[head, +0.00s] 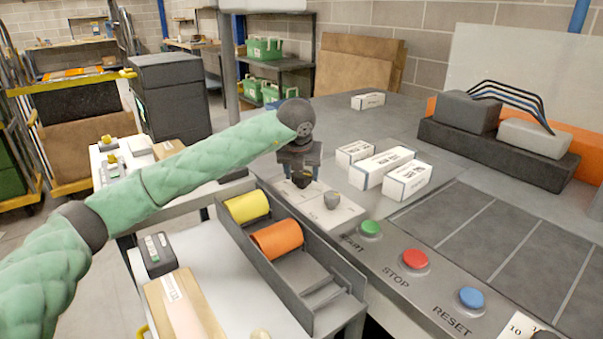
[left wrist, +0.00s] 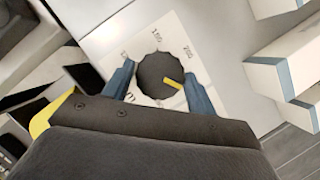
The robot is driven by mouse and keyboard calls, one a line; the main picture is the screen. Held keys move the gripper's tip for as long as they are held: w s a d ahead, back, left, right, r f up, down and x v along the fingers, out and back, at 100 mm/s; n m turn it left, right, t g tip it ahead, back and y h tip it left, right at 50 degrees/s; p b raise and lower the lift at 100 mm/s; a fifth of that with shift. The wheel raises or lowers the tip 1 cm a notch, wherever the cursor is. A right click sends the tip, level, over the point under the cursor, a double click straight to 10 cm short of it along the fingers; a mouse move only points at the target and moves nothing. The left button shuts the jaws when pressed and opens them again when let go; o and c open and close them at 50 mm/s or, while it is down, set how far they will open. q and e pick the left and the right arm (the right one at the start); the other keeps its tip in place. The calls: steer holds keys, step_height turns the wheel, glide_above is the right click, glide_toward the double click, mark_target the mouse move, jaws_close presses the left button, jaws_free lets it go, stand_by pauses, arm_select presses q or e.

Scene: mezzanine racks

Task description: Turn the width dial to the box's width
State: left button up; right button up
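My left gripper (head: 299,168) points down over a dark round dial (left wrist: 163,75) with a yellow pointer mark. In the left wrist view its two blue fingers (left wrist: 160,88) straddle the dial. A thin strip of plate shows between the left finger and the dial; the right finger looks very close to its edge, and I cannot tell if it touches. The yellow mark points toward the right finger. The dial sits on a white scale plate (left wrist: 110,38) with printed numbers, including 150 and 200. A second knob (head: 331,200) stands beside it. My right gripper is out of view.
White boxes (head: 383,167) with labels lie right of the dials, one (head: 367,101) farther back. Green START (head: 370,229), red STOP (head: 415,260) and blue RESET (head: 471,299) buttons line the front edge. A grey tray (head: 257,265) holds yellow and orange rolls.

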arm_select(q)
steer(key=shift+o, duration=1.2)
steer(key=v, duration=0.7)
steer(key=shift+r, duration=0.35)
steer(key=shift+s, duration=0.15)
